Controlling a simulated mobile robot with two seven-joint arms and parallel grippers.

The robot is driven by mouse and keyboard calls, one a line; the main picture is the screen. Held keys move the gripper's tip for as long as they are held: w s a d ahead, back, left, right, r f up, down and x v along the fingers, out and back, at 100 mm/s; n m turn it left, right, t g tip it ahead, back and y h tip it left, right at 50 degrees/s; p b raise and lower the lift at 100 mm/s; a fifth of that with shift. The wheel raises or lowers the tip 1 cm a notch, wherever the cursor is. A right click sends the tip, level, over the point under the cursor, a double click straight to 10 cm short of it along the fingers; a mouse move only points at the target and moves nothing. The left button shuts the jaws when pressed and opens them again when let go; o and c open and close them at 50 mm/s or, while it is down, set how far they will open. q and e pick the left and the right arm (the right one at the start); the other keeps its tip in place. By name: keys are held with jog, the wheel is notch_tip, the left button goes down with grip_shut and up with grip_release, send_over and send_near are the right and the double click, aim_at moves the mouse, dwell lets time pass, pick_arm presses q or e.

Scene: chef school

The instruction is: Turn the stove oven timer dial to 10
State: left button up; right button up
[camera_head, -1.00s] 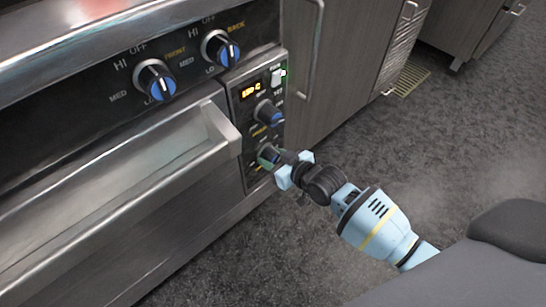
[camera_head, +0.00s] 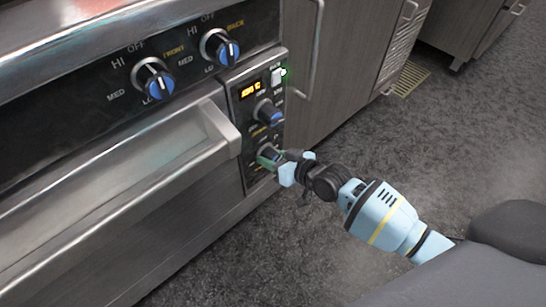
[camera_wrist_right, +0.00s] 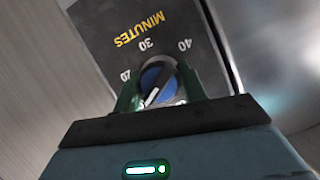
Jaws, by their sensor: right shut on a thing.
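The timer dial (camera_head: 267,152) is the lowest knob on the narrow control panel at the right end of the oven. In the right wrist view the dial (camera_wrist_right: 158,84) is blue and dark with a white pointer line, and the marks 20, 30, 40 and the word MINUTES show around it. The line slants; which number it points to is unclear. My right gripper (camera_head: 276,158) is shut on the dial, with one green finger on either side of it in the wrist view (camera_wrist_right: 157,90). The lower part of the scale is hidden by the gripper. My left gripper is not in view.
Above the timer dial sit another blue knob (camera_head: 268,112), a lit orange display (camera_head: 250,90) and a white switch (camera_head: 277,76). The oven handle (camera_head: 220,130) juts out just left of the panel. Carpeted floor (camera_head: 430,150) is open to the right.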

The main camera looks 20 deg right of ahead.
aim_at(277, 160)
jog(key=o, duration=1)
jog(key=shift+c, duration=0.2)
jog(key=p+v, duration=0.3)
jog(key=v, duration=0.4)
jog(key=shift+r, duration=0.1)
jog(key=shift+s+d, duration=0.15)
jog(key=shift+s, duration=0.25)
